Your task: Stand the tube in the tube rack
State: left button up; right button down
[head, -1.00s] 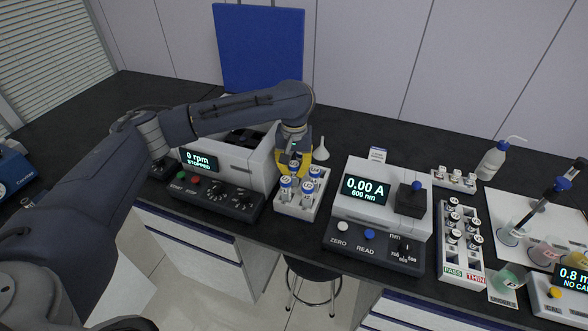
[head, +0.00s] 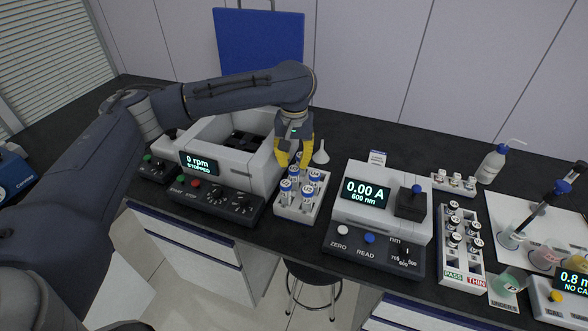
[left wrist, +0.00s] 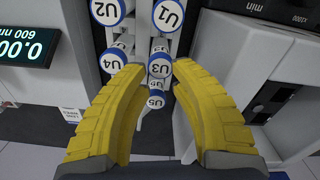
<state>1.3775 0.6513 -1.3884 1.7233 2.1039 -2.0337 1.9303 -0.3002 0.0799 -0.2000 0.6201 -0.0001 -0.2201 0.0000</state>
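A white tube rack (head: 296,209) stands between the centrifuge and the photometer. It holds several blue-capped tubes with U labels, such as U1 (head: 286,186) and U2 (head: 308,191). My left gripper (head: 294,163) is over the back part of this rack with its yellow fingers apart. In the left wrist view, the cap of tube U3 (left wrist: 160,65) shows between the open fingers, with a gap on each side. Tube U5 (left wrist: 155,101) lies just below it in that picture, its lower part slanting. How fully U5 sits in the rack is unclear. My right gripper is not in view.
The centrifuge (head: 229,165) stands left of the rack and the photometer (head: 352,210) right. A PASS/THIN rack (head: 447,262) holds several tubes further right.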

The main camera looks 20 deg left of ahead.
pick_arm(q)
notch_tip(320, 180, up, 7)
dwell(0.4)
jog(key=shift+o, duration=0.4)
jog(key=shift+f, duration=0.1)
dwell(0.9)
